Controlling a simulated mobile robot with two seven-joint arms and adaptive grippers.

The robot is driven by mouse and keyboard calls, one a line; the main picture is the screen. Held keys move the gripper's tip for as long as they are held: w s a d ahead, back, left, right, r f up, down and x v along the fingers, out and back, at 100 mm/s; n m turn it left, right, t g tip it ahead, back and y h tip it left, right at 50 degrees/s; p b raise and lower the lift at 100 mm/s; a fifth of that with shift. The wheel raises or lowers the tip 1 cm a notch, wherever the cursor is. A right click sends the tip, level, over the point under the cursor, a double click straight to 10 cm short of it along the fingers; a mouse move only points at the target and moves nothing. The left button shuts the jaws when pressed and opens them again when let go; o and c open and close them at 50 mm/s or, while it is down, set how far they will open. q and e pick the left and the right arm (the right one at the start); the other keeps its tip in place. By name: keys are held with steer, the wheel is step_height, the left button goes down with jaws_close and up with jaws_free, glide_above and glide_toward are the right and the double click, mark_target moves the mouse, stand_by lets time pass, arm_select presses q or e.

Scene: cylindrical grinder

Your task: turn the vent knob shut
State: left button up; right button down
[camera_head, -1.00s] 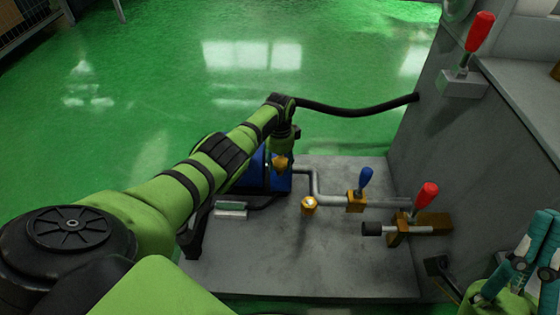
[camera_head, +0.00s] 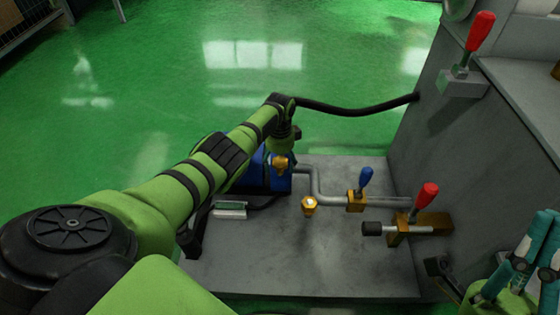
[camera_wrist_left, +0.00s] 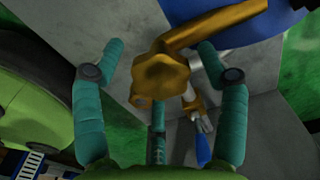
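A brass lobed knob, seemingly the vent knob (camera_head: 280,163), sits at the blue tank (camera_head: 277,181) beneath the end of my left arm. In the left wrist view the brass knob (camera_wrist_left: 160,80) fills the middle, close to the camera. My left gripper (camera_wrist_left: 162,85) is open, with teal fingers spread left and right of the knob and a third finger below it. I see gaps between the side fingers and the knob. In the head view the left fingers are hidden by the arm. My right gripper (camera_head: 528,262) is at the right edge, partly cut off.
A round brass fitting (camera_head: 309,206) stands on the grey plate (camera_head: 300,265). A black hose (camera_head: 350,110) arcs behind. Another red lever (camera_head: 479,35) is on the machine.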

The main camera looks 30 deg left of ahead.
mark_target(280, 161)
arm_select(q)
steer(key=shift+r, duration=0.1)
step_height(280, 161, up, 12)
stand_by(0.5)
stand_by(0.5)
